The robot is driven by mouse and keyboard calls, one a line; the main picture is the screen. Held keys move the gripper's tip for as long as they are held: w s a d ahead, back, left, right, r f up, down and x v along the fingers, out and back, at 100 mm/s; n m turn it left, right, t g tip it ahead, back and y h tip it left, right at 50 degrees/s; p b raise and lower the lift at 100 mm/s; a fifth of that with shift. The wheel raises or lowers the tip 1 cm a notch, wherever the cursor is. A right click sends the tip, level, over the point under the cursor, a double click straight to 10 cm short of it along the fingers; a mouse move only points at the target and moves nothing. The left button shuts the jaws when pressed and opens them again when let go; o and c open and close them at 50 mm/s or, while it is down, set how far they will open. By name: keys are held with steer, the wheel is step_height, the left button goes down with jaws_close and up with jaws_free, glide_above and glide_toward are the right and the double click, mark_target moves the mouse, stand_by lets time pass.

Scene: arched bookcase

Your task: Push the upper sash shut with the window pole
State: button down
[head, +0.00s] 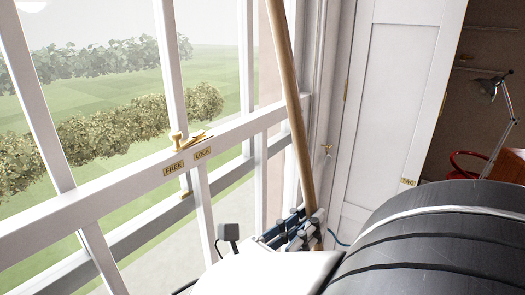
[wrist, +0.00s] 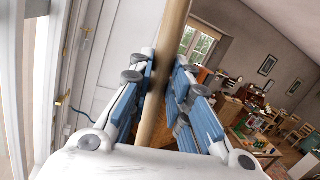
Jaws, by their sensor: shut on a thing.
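The wooden window pole (head: 290,100) is held upright with a slight tilt, its top leaning left and out of the picture in the head view. My gripper (head: 297,230) is shut on the pole near its visible lower part. In the wrist view the pole (wrist: 164,80) runs between the blue-padded fingers of my gripper (wrist: 160,85). The white sash window (head: 120,180) fills the left of the head view. A brass sash fastener (head: 183,138) sits on the meeting rail, above labels FREE (head: 174,169) and LOCK (head: 203,153). The upper sash's top and the pole's tip are out of view.
A white panelled shutter (head: 390,100) with a tag reading TWO stands right of the window. The wrist view shows a furnished room with a table (wrist: 250,130) at right.

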steer(key=w+a+r+p, duration=0.2)
steer(key=w+a+p, duration=0.2)
steer(key=a, duration=0.1)
steer(key=shift+w+a+r+p, duration=0.2)
steer(key=shift+a+p, duration=0.1)
steer(key=shift+a, duration=0.05)
stand_by(0.4)
steer(key=shift+r, duration=0.15)
stand_by(0.4)
steer(key=shift+r+p, duration=1.95)
steer(key=shift+p, duration=0.2)
steer(key=shift+r, duration=0.1)
step_height(320, 180, up, 3)
steer(key=p, duration=0.3)
steer(key=shift+d, duration=0.1)
